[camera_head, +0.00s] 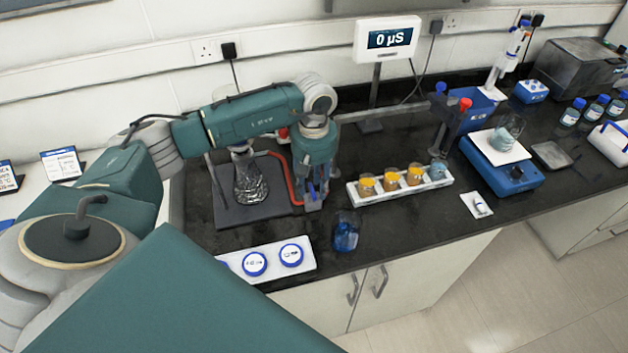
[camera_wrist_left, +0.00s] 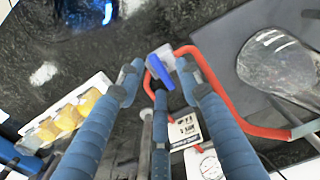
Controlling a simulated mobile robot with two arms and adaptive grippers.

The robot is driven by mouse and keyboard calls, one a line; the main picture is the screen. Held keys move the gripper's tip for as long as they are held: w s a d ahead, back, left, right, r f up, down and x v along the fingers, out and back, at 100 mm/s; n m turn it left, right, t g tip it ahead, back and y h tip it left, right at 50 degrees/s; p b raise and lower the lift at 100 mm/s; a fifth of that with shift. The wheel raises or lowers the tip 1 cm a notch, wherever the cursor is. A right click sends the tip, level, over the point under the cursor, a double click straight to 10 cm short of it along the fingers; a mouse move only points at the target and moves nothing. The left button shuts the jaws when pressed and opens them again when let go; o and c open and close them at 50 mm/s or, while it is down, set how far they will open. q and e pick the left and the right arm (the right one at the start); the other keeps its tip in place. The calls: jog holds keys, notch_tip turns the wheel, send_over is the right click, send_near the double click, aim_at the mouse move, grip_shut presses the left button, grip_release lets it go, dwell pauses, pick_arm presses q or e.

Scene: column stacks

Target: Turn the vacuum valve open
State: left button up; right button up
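The vacuum valve shows in the left wrist view as a small blue lever (camera_wrist_left: 160,71) on a pale body, joined to a red tube (camera_wrist_left: 225,95). My left gripper (camera_wrist_left: 159,68) is open, with one blue-grey finger on each side of the lever. I cannot tell whether either finger touches it. In the head view my left gripper (camera_head: 313,197) points down beside the red tube (camera_head: 289,180), and the arm and fingers largely hide the valve. My right gripper is in neither view.
A glass flask (camera_head: 250,180) stands on a dark plate (camera_head: 222,215) left of the gripper. A beaker of blue liquid (camera_head: 346,232) and a white tray with blue-ringed dishes (camera_head: 310,268) are near the front edge.

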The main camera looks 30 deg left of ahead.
pick_arm(q)
jog(key=shift+f, duration=0.2)
grip_shut()
jog(key=shift+f+n+b, duration=0.15)
jog(key=shift+n+b, duration=0.15)
jog(key=shift+b, duration=0.3)
jog(key=shift+n+b, duration=0.3)
jog(key=shift+n, duration=0.1)
jog(key=shift+r, duration=0.2)
grip_release()
